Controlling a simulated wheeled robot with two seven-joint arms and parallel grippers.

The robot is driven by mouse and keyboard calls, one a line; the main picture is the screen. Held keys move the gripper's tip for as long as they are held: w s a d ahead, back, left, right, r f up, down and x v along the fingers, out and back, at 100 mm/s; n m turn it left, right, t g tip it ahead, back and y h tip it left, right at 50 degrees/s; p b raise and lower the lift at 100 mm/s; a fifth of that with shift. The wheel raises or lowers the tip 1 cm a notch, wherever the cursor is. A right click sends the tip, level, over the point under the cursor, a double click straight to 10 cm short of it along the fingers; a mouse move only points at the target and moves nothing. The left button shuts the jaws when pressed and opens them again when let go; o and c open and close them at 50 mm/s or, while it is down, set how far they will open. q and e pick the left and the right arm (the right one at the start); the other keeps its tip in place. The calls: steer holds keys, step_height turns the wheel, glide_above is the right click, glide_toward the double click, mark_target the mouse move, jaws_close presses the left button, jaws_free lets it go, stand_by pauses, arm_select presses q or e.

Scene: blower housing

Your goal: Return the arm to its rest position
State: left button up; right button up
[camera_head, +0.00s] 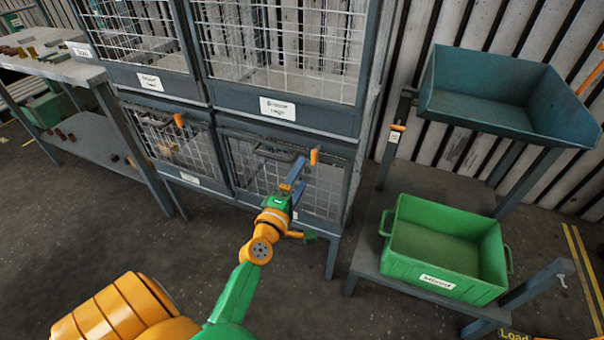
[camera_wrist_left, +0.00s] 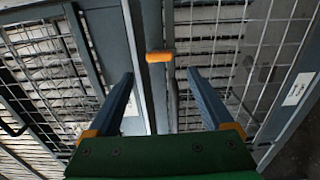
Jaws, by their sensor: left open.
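My left arm reaches forward from the bottom of the head view to the cage cabinet. My left gripper (camera_head: 299,168) is in front of the lower right mesh door (camera_head: 325,188), close to an orange knob (camera_head: 314,156). In the left wrist view the two blue fingers of my left gripper (camera_wrist_left: 159,76) are spread apart with nothing between them. An orange knob (camera_wrist_left: 160,56) shows beyond the fingertips, on a grey frame post. I cannot tell how far the fingertips are from the cabinet. My right gripper is not in view.
A grey cart at the right holds a green bin (camera_head: 430,272) below and a teal bin (camera_head: 500,115) above. A metal shelf table (camera_head: 70,72) with small parts stands at the left. Another orange knob (camera_head: 178,120) is on the lower left door. The floor (camera_head: 120,235) is clear.

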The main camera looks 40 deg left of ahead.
arm_select(q)
steer(key=s+d+f+m+g+h+p, duration=0.25)
steer(key=s+d+f+m+g, duration=0.3)
steer(key=f, duration=0.55)
steer(key=s+d+f+m+g+h+p, duration=0.2)
steer(key=s+d+f+m+g+p, duration=0.4)
steer(key=f, duration=0.5)
steer(key=s+f+m+g, duration=0.2)
steer(key=s+f+m, duration=0.2)
steer(key=s, duration=0.9)
steer(key=s+f+m+g+p, duration=0.1)
steer(key=s+f+m+g, duration=0.2)
steer(key=s+m, duration=0.5)
steer(key=s, duration=0.4)
steer(key=shift+s+f, duration=0.4)
steer(key=shift+d+y, duration=0.1)
steer(key=shift+y, duration=0.15)
